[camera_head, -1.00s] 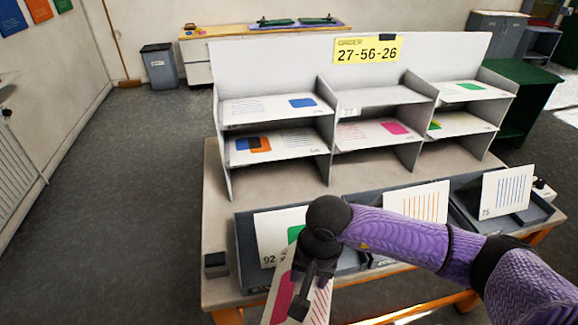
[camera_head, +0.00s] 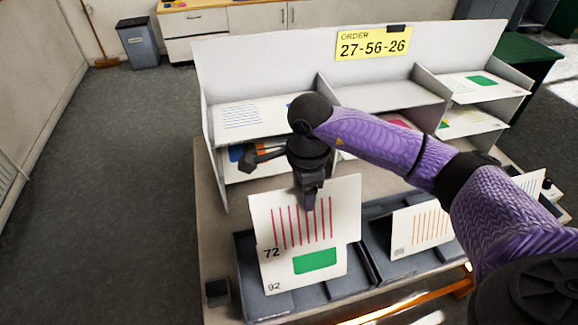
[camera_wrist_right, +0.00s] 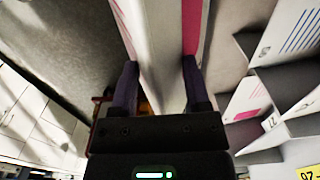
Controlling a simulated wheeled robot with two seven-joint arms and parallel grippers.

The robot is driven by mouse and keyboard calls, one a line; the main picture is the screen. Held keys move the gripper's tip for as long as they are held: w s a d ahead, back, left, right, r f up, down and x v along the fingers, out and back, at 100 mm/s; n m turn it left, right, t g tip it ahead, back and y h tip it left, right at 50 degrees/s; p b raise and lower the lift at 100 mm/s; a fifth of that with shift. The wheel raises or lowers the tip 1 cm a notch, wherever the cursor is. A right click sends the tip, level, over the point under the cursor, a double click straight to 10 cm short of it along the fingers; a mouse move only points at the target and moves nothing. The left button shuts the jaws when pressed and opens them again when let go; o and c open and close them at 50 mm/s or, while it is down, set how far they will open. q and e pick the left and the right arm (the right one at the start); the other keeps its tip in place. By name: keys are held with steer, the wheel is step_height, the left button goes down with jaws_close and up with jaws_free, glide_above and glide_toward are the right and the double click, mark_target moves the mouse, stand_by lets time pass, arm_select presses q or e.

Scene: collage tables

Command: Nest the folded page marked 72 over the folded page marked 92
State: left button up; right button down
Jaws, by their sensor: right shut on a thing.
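The folded page marked 72 (camera_head: 315,226), white with magenta stripes, hangs upright from my right gripper (camera_head: 310,203). The right gripper is shut on its top edge. In the right wrist view the page (camera_wrist_right: 163,50) runs between the two fingers (camera_wrist_right: 160,85). The folded page marked 92 (camera_head: 318,262), white with a green block, stands in the left grey tray (camera_head: 262,308). Page 72 is in front of the upper part of page 92 and hides it. I cannot tell whether page 72 straddles page 92 or touches it. My left gripper is not in view.
A second tray (camera_head: 375,268) to the right holds a page with orange stripes (camera_head: 422,225). A grey shelf unit (camera_head: 255,72) with several pages stands behind, with a yellow order sign (camera_head: 372,42). A small dark block (camera_head: 217,292) sits at the table's left edge.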

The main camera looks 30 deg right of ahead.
steer(key=shift+w+f, duration=0.1)
steer(key=shift+w, duration=0.1)
steer(key=f+b, duration=0.4)
steer(key=f, duration=0.1)
steer(key=f+b, duration=0.4)
steer(key=f, duration=0.2)
steer(key=f+b, duration=0.4)
steer(key=f, duration=0.1)
steer(key=shift+s+f+b, duration=0.2)
steer(key=shift+s+b, duration=0.1)
steer(key=shift+b, duration=0.1)
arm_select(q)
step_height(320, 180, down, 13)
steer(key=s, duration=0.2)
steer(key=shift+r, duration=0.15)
arm_select(e)
jaws_free()
step_height(320, 180, up, 10)
steer(key=shift+r+p, duration=0.1)
steer(key=shift+p, duration=1.05)
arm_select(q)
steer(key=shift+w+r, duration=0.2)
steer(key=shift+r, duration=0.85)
